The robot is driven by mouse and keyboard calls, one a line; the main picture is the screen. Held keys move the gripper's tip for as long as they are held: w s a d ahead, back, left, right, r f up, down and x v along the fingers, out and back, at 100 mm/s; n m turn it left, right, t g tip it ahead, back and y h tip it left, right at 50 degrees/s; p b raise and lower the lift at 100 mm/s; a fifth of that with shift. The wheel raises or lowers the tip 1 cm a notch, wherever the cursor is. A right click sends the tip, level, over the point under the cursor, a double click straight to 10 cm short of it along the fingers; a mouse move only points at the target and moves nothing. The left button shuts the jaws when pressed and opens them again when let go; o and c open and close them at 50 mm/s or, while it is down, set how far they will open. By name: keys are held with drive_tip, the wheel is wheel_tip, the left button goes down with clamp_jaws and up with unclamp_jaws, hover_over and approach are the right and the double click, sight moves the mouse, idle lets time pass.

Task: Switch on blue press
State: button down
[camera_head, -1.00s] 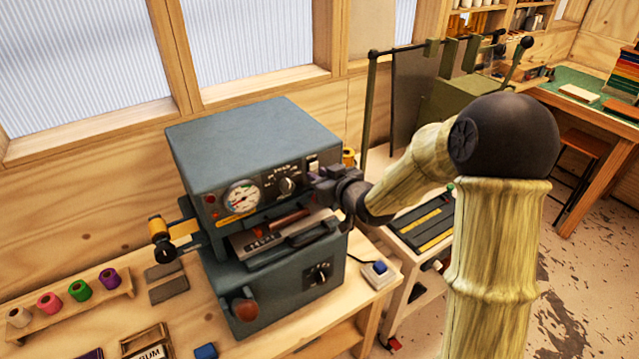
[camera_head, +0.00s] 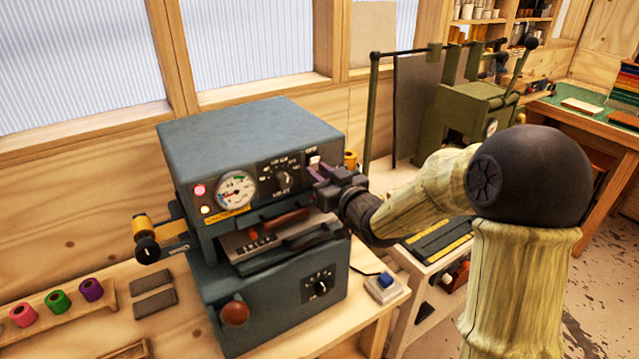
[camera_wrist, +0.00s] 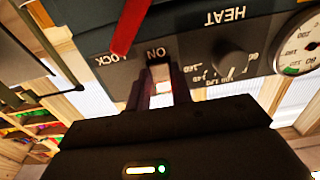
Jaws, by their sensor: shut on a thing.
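The blue press (camera_head: 248,150) stands on the bench in the head view. Its front panel carries a round gauge (camera_head: 236,189), a heat dial (camera_head: 284,181), and a red lamp (camera_head: 199,190) and an amber lamp (camera_head: 205,210), both lit. My gripper (camera_head: 318,174) is at the right end of this panel, just below a white power switch (camera_head: 314,160). In the wrist view my gripper (camera_wrist: 160,76) points at the "ON" label, with a pale piece between its close fingers. The jaws are shut on what appears to be the switch; the contact is largely hidden.
A wooden rack (camera_head: 58,325) with coloured foil rolls lies at left. A small box with a blue button (camera_head: 385,284) sits at the bench's right corner. A green press (camera_head: 465,122) stands behind my arm. A red lever (camera_wrist: 128,28) hangs near the fingers.

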drive_tip(key=shift+r, duration=0.1)
drive_tip(key=c, duration=1.2)
unclamp_jaws()
drive_tip(key=shift+c, duration=0.2)
drive_tip(key=shift+s+d, duration=0.3)
drive_tip(key=shift+s, duration=0.1)
drive_tip(key=b+v, duration=0.4)
drive_tip(key=v, duration=1.2)
drive_tip(key=shift+s+d, duration=0.2)
